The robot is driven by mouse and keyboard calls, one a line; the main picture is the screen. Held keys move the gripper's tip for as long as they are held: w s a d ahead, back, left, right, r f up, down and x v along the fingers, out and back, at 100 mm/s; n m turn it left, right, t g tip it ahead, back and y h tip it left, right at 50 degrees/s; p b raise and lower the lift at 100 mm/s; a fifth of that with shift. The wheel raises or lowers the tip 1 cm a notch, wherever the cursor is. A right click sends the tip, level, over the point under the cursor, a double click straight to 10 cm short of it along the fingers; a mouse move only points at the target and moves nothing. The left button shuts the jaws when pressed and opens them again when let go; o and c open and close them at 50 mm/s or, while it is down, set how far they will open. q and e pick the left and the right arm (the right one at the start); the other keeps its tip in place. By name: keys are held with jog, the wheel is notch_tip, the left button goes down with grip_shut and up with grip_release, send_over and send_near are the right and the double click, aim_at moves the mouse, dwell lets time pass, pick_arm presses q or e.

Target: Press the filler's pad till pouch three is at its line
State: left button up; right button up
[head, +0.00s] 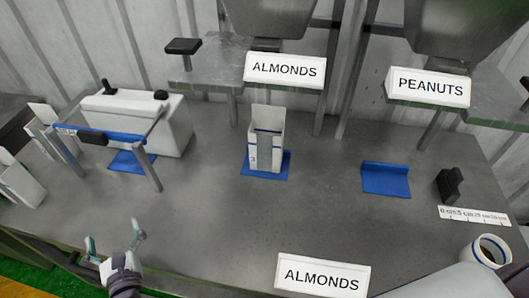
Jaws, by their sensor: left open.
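Pouch three (266,150), a white open-topped pouch marked 3, stands upright on a blue mat (277,177) below the almonds filler (280,15). A blue line shows near its top. I cannot tell the level of its contents. A black pad (183,46) sticks up at the left of that filler; another black pad (525,83) is cut off at the right edge. My left gripper (114,238) is open and empty at the lower left, well apart from the pouch and the pads. My right gripper is out of view.
A peanuts hopper (470,30) hangs at the right, above a blue bracket (386,179). A white machine (150,115) and blue-barred frame (100,134) stand left, near white pouches (20,185). A ruler (474,216) and almonds sign (322,277) are right and front.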

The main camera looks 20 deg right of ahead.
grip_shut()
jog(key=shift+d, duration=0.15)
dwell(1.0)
